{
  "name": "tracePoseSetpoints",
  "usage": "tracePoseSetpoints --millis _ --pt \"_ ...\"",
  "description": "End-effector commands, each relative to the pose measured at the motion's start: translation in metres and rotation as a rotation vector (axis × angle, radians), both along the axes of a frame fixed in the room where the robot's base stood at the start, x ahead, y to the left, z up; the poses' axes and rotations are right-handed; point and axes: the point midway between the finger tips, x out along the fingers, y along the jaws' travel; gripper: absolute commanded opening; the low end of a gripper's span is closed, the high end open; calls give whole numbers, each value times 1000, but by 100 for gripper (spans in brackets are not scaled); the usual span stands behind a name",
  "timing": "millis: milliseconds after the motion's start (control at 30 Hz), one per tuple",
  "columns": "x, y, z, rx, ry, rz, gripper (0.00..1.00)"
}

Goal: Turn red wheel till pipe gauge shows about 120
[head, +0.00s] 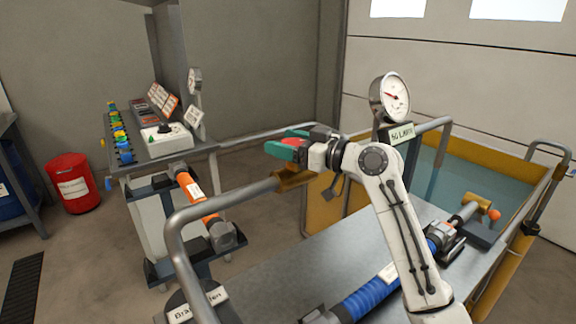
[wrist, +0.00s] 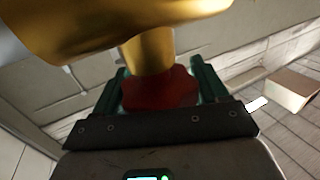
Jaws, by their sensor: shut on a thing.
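The red wheel (wrist: 160,90) sits between the green fingers of my gripper (wrist: 158,88) in the wrist view, below a brass valve body (wrist: 150,52). In the head view my gripper (head: 290,150) is shut on the red wheel (head: 294,142), of which only a little shows. The brass valve (head: 297,178) sits on the grey pipe just below. The pipe gauge (head: 390,97) is a round white dial on a post at the right, with a red needle pointing to the upper left. Its numbers are too small to read.
A label plate (head: 397,135) hangs under the gauge. The bent grey pipe (head: 205,212) runs around the steel bench (head: 290,262).

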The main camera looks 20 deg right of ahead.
Motion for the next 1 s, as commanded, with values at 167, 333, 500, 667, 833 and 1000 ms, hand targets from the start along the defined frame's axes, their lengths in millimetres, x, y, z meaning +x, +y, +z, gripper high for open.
tracePoseSetpoints --millis 167,333,500,667,833,1000 --pt "-1 1 -6 -1 -2 115 42" --pt "-2 2 -4 0 0 217 42" --pt "-4 4 -3 1 3 302 42" --pt "-5 4 -1 2 3 354 42" --pt "-5 5 -1 2 4 380 42" --pt "-5 5 -1 2 5 386 42"
